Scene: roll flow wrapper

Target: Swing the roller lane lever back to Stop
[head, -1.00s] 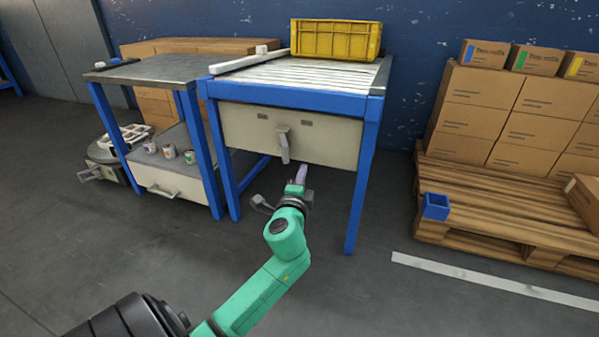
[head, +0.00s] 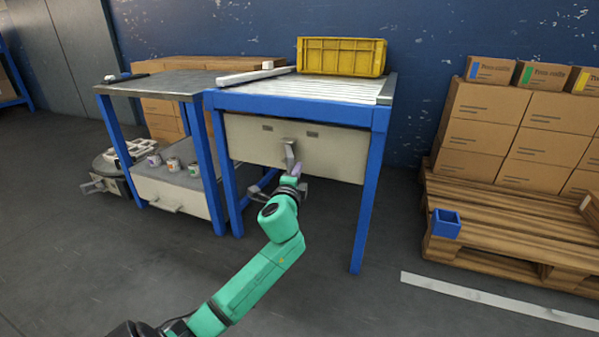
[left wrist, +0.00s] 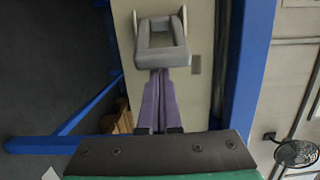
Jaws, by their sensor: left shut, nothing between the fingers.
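The grey roller lane lever (head: 290,153) hangs down from the beige panel (head: 342,158) under the roller table. Two small dark plates sit on the panel near its top, too small to read. In the left wrist view the lever (left wrist: 183,55) shows as a grey rectangular loop. My left gripper (head: 298,170) is at the lever's lower end, its purple fingers shut and empty. In the left wrist view the fingertips (left wrist: 158,75) meet the loop's near edge; I cannot tell whether they touch it. My right gripper is not in view.
The roller table's blue leg (head: 366,205) stands right of my arm. A yellow crate (head: 341,56) sits on top. A second table with several cans is at left. A pallet (head: 480,222) with boxes and a blue bin (head: 446,224) is at right.

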